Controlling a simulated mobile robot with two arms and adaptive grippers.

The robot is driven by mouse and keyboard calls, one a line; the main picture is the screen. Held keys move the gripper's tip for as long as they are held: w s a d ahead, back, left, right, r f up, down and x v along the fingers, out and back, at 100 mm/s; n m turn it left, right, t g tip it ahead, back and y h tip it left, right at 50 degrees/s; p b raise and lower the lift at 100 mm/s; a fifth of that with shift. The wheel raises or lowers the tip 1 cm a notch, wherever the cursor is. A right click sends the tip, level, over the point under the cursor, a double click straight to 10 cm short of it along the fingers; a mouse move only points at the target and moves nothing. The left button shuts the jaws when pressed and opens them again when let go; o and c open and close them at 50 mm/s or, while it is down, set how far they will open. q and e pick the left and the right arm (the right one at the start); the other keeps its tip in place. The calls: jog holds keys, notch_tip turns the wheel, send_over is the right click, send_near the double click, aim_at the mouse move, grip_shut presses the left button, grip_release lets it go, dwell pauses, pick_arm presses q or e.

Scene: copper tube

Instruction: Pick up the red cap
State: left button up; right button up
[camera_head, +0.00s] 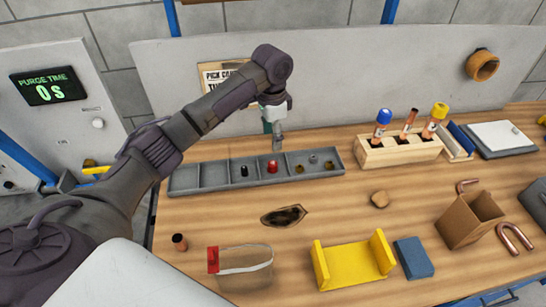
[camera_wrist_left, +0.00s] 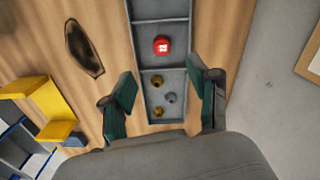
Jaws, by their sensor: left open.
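The red cap (camera_head: 272,166) lies in a middle compartment of the long grey divided tray (camera_head: 210,178) on the bench. In the left wrist view the red cap (camera_wrist_left: 161,45) shows as a round red disc with a small white mark, ahead of the fingers. My left gripper (camera_head: 277,145) is above the tray, pointing down close to the red cap's compartment, with nothing between its fingers. In the left wrist view its green-padded fingers (camera_wrist_left: 164,92) are spread on either side of the tray. My right gripper does not show.
Small black and brass-coloured parts lie in neighbouring compartments. A wooden rack (camera_head: 400,151) with capped copper tubes stands to the right. A yellow holder (camera_head: 352,266), a blue block (camera_head: 413,258) and a cardboard box (camera_head: 470,219) are in front. A wall rises behind the tray.

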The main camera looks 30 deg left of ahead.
pick_arm(q)
jog(key=p, duration=0.1)
send_over(272, 164)
jog(key=f, duration=0.6)
jog(key=shift+s+d, duration=0.1)
jog(key=shift+s, duration=0.15)
jog(key=shift+w+f, duration=0.2)
jog(key=shift+f, duration=0.35)
jog(key=shift+f+p, duration=0.4)
jog(key=shift+p, duration=0.1)
notch_tip(272, 164, down, 3)
jog(key=shift+w+f+p, duration=0.1)
jog(key=shift+f+p, duration=0.1)
jog(key=shift+p, duration=0.3)
jog(key=shift+f, duration=0.35)
jog(key=shift+c, duration=0.5)
jog(key=c, duration=0.7)
